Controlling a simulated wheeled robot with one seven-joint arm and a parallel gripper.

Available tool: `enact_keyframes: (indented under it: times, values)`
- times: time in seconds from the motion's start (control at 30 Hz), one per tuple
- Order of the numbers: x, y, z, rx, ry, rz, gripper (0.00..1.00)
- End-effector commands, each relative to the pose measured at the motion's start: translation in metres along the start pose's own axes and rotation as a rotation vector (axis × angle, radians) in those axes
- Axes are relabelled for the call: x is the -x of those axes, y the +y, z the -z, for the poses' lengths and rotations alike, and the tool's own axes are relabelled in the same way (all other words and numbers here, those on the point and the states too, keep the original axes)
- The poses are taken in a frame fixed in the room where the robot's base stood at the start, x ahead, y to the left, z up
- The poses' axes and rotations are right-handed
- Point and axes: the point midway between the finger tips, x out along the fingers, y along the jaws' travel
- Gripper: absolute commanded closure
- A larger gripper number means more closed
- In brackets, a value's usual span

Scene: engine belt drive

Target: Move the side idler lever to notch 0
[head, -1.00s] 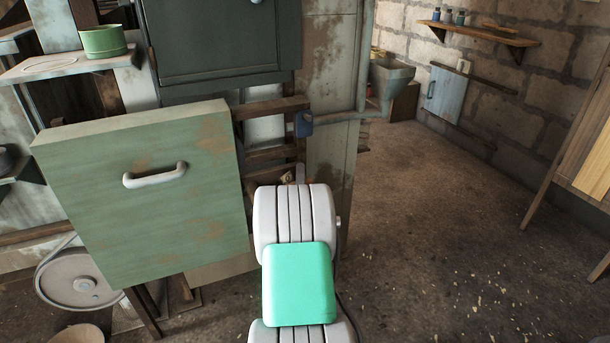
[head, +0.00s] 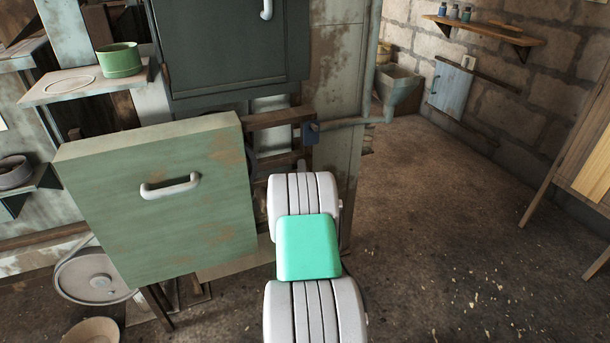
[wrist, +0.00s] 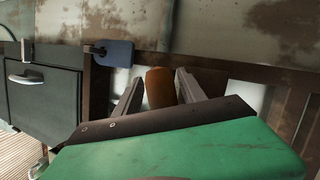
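An orange-brown cylindrical grip (wrist: 160,88), which looks like the lever's handle, shows in the wrist view. My gripper (wrist: 160,92) is open, with one finger on each side of this grip in the picture. I cannot tell whether the grip lies between the fingertips or just beyond them. In the head view my white and green arm covers most of the gripper and hides the grip. The notches and the rest of the lever cannot be made out.
A blue tab (head: 311,132) sits on the frame close to my gripper and shows in the wrist view (wrist: 115,52). A green panel with a white handle (head: 160,200) stands left of my arm. A dark cabinet (head: 230,50) is above. Floor is open at right.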

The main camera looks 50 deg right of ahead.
Motion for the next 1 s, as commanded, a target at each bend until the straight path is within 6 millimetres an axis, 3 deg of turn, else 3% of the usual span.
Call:
enact_keyframes:
  times: [0.33, 0.7, 1.0]
  values:
    - [0.006, -0.002, 0.001, -0.002, 0.001, 0.003, 0.50]
    - [0.068, -0.001, 0.000, 0.000, 0.000, 0.002, 0.50]
    - [0.079, 0.000, 0.000, 0.000, 0.000, 0.001, 0.50]
